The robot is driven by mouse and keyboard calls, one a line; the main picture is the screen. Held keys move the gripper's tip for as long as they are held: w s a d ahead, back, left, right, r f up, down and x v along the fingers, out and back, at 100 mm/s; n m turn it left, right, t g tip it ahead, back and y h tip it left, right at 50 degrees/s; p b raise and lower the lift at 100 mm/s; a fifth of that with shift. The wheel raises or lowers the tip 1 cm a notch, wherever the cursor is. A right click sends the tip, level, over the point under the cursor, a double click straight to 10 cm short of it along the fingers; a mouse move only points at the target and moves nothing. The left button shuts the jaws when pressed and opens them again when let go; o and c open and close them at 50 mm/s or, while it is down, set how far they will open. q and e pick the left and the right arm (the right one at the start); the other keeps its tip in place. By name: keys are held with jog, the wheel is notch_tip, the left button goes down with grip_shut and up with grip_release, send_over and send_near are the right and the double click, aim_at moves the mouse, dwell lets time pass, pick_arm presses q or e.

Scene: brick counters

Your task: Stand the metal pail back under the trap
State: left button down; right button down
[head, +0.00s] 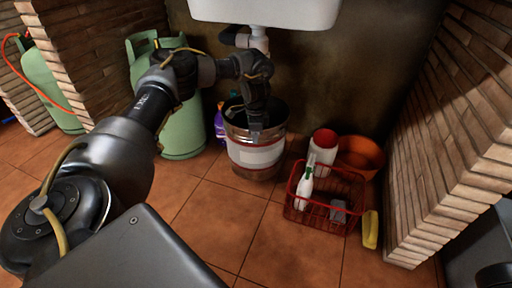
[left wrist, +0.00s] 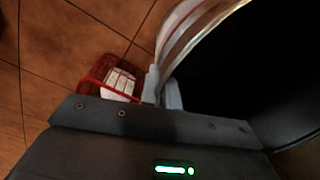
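The metal pail (head: 257,157), with a pale label and red bands, stands upright on the tiled floor below the white sink. The white drain pipe of the trap (head: 259,40) comes down from the sink above it; my arm hides part of the trap. My left gripper (head: 256,128) reaches down to the pail's near rim. In the left wrist view, the fingers (left wrist: 163,92) are close together on either side of the pail's wall (left wrist: 190,32), and the dark inside fills the right. The gripper looks shut on this wall. My right gripper is not in view.
A red wire basket (head: 322,222) with a white bottle (head: 305,186) stands right of the pail, near a red-and-white tub (head: 323,150) and an orange bowl (head: 359,154). Green gas cylinders (head: 182,130) stand at left. A brick wall (head: 450,150) bounds the right. The front floor is clear.

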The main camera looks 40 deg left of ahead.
aim_at(256, 148)
pick_arm(q)
jog(key=shift+w+f+b, duration=0.15)
jog(key=shift+f+b, duration=0.5)
jog(key=shift+f, duration=0.3)
jog(key=shift+w+f+b, duration=0.15)
jog(key=shift+f+b, duration=0.5)
jog(key=shift+f, duration=0.25)
jog(key=shift+r, duration=0.15)
jog(key=c, duration=2.1)
grip_release()
jog(key=o, duration=0.5)
jog(key=shift+c, duration=0.2)
